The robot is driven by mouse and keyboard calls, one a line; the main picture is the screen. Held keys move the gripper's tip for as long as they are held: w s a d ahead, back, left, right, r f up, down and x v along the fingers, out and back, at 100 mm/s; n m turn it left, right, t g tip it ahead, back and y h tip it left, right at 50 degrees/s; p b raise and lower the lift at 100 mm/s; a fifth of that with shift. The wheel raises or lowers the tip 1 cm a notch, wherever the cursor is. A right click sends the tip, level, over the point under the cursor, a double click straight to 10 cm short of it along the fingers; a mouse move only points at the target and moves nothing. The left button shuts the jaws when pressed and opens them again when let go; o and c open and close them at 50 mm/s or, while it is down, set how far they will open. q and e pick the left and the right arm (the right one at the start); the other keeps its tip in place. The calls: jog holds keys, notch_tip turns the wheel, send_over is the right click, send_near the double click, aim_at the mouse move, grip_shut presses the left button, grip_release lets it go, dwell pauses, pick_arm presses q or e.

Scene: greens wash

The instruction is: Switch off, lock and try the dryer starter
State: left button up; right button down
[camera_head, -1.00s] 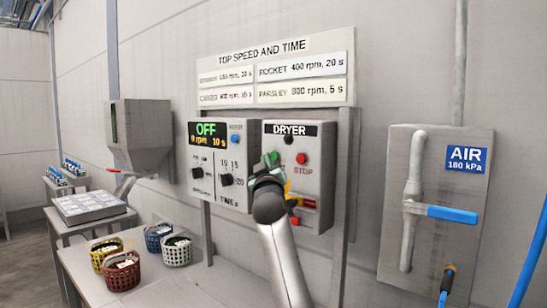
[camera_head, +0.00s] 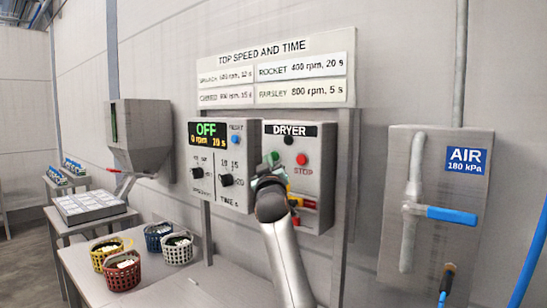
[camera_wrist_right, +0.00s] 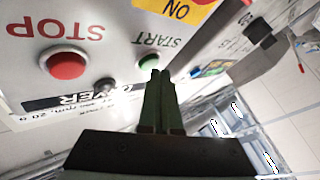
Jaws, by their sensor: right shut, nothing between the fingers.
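The dryer starter (camera_head: 325,150) is a grey wall box labelled DRYER. It has a green START button (camera_head: 273,157), a red STOP button (camera_head: 302,159) and a dark round lamp (camera_head: 288,140). Low on it is a red handle (camera_head: 308,203) on a yellow plate, partly hidden by my right arm. My right gripper (camera_head: 266,172) is shut and empty, just below the green button in the head view. In the wrist view its closed fingertips (camera_wrist_right: 160,74) are close to the green button (camera_wrist_right: 150,62); contact cannot be told. No padlock is identifiable. My left gripper is out of view.
Left of the starter is a panel (camera_head: 205,185) reading OFF, 0 rpm, 10 s. An air panel (camera_head: 400,150) with a blue handle (camera_head: 451,215) is at right. Several baskets stand on the bench (camera_head: 95,275) below. A speed chart (camera_head: 275,65) hangs above.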

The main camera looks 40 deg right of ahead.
jog(key=shift+d, duration=0.5)
dwell(0.5)
jog(key=shift+a, duration=0.9)
jog(key=shift+a, duration=0.1)
jog(key=shift+s+a, duration=0.15)
jog(key=shift+a, duration=1.05)
jog(key=shift+s+a, duration=0.1)
jog(key=shift+a, duration=1.1)
